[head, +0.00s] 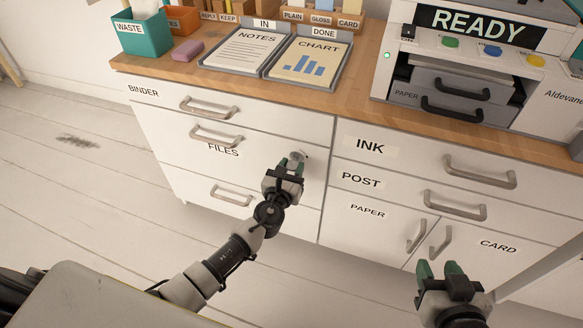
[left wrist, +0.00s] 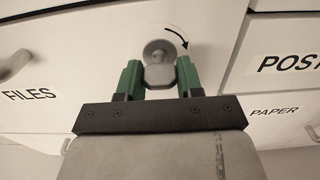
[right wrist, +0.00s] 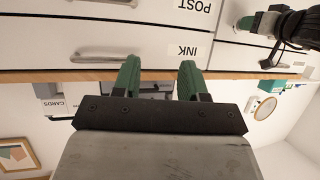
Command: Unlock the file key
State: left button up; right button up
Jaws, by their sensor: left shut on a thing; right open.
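The file key (left wrist: 159,74), a grey rounded piece, sits between the green fingers of my left gripper (left wrist: 159,78) in the left wrist view. Behind it is the round lock (left wrist: 158,50) on the white drawer front, with a black curved arrow above right. In the head view my left gripper (head: 292,163) is shut on the key at the right end of the FILES drawer (head: 250,163); the fingers mostly hide the key there. How far the key is turned I cannot tell. My right gripper (head: 441,271) is open and empty in front of the CARD door (head: 500,255).
The INK drawer (head: 400,150) and POST drawer (head: 390,186) are shut, with handles standing out. The desktop above holds a NOTES tray (head: 240,50), a CHART tray (head: 307,62) and a printer reading READY (head: 480,28).

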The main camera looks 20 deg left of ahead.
pick_arm(q)
jog(key=shift+f+n+b, duration=0.1)
jog(key=shift+n+b, duration=0.3)
jog(key=shift+n, duration=0.3)
jog(key=n+b, duration=0.2)
jog(key=n, duration=0.5)
jog(key=shift+d+b, duration=0.1)
jog(key=shift+b, duration=0.3)
jog(key=n, duration=0.2)
jog(key=shift+n+b, duration=0.35)
jog(key=shift+n, duration=0.05)
jog(key=n, duration=0.2)
jog(key=shift+n, duration=1.5)
jog(key=shift+r+n, duration=0.2)
jog(key=shift+n, duration=0.6)
pick_arm(e)
notch_tip(320, 180, up, 13)
jog(key=s+a+t+y, duration=0.1)
jog(key=t+y, duration=0.3)
jog(key=t, duration=0.8)
jog(key=shift+a, duration=0.55)
